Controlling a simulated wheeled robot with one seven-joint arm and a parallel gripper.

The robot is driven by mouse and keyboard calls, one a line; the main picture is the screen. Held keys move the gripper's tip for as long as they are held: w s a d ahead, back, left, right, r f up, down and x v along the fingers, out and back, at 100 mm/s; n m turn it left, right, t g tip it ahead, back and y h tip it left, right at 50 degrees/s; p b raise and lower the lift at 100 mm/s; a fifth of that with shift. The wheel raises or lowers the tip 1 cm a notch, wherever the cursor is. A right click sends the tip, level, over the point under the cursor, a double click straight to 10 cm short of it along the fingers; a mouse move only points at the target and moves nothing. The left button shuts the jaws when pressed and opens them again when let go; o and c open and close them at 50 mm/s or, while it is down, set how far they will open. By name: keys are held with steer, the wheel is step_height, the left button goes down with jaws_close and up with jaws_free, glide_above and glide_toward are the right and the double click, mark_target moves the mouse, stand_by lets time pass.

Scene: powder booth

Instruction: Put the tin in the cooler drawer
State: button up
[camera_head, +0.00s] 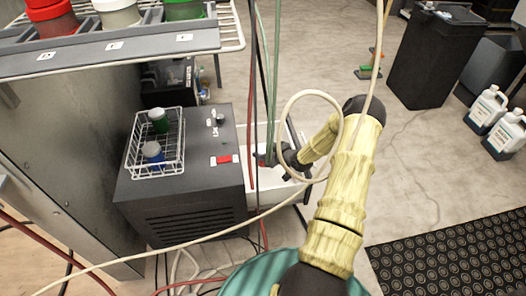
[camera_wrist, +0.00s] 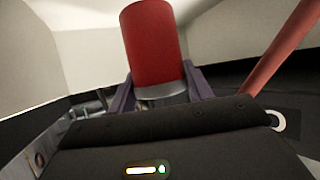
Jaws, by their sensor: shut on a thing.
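My gripper (camera_wrist: 158,92) is shut on a red tin (camera_wrist: 154,48) with a grey metal lower end, between its two purple-grey fingers. Pale walls surround the tin in the wrist view. In the head view my gripper (camera_head: 272,160) is at the open white cooler drawer (camera_head: 287,196), which sticks out from the right side of the dark cooler (camera_head: 185,200). Hoses and my arm hide part of the drawer there. Whether the tin touches the drawer floor cannot be told.
Hoses and cables hang and loop around my arm and the drawer. A shelf (camera_head: 110,50) with red, white and green containers is at upper left. White jugs (camera_head: 486,108) stand right.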

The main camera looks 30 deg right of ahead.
steer(key=shift+s+d+f, duration=0.1)
steer(key=shift+f, duration=0.1)
steer(key=o, duration=1.1)
steer(key=shift+r, duration=0.4)
steer(key=p+v, duration=0.4)
steer(key=v, duration=0.3)
steer(key=shift+s+r, duration=0.2)
steer(key=shift+r, duration=0.05)
